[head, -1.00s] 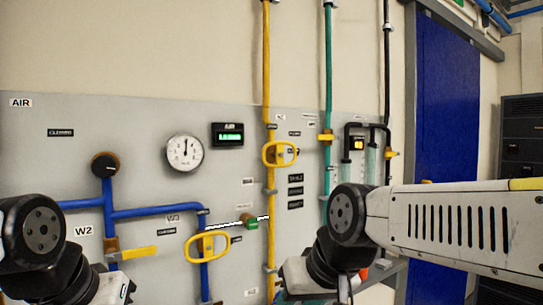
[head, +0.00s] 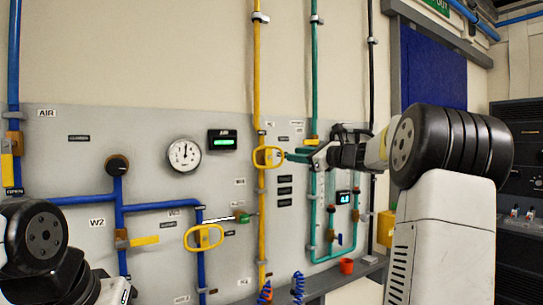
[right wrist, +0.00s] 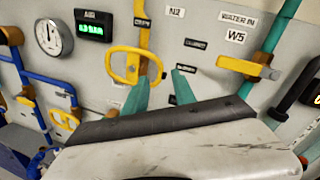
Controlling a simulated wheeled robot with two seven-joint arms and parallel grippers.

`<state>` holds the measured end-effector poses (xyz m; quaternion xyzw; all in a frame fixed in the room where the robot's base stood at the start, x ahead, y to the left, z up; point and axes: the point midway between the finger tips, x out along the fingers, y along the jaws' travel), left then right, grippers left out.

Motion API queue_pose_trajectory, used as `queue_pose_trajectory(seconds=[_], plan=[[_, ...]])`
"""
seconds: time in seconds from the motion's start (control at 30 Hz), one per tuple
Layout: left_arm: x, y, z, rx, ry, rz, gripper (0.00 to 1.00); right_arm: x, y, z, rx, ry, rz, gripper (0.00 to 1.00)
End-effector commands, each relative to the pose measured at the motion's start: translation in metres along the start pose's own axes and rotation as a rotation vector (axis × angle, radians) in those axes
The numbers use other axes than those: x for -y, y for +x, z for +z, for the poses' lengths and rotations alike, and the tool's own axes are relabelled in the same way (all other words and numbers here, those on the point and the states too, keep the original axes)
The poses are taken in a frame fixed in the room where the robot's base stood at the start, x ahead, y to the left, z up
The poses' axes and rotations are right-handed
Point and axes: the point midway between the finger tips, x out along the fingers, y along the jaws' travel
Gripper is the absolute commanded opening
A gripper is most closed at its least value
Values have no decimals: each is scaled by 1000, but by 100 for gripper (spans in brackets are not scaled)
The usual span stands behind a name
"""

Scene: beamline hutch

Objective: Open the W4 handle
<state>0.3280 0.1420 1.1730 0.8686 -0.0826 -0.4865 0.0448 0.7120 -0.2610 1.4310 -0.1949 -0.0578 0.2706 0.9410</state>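No label reading W4 is legible in either view. My right gripper (head: 287,156) is raised at the panel, just right of a yellow oval handle (head: 268,157) on the yellow pipe. In the right wrist view its two teal fingers (right wrist: 160,91) are apart with nothing between them. The oval handle (right wrist: 124,66) is up and left of them, with the left finger close to its lower right edge; contact cannot be told. A yellow lever (right wrist: 240,66) below the W5 label is right of the fingers. My left gripper is out of view; only its arm shows at lower left.
Another yellow oval handle (head: 204,238) sits on a blue pipe near W3, and a yellow lever (head: 145,240) near W2. A round gauge (head: 184,155) and green display (head: 222,140) are left of my right gripper. A red cup (head: 346,266) stands on the ledge below.

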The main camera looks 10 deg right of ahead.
Motion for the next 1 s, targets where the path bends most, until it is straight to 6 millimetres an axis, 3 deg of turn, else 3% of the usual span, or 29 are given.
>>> queue_pose_trajectory(seconds=[0.4, 0.8, 0.97, 1.0], plan=[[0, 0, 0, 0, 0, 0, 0, -2, 62, 0, 0, -4, 5, 32], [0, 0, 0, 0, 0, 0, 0, -2, 71, 0, -2, -6, 4, 32], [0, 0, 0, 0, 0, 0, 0, -2, 71, 0, -2, -6, 3, 1], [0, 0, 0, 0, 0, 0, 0, -2, 71, 0, -2, -6, 3, 0]])
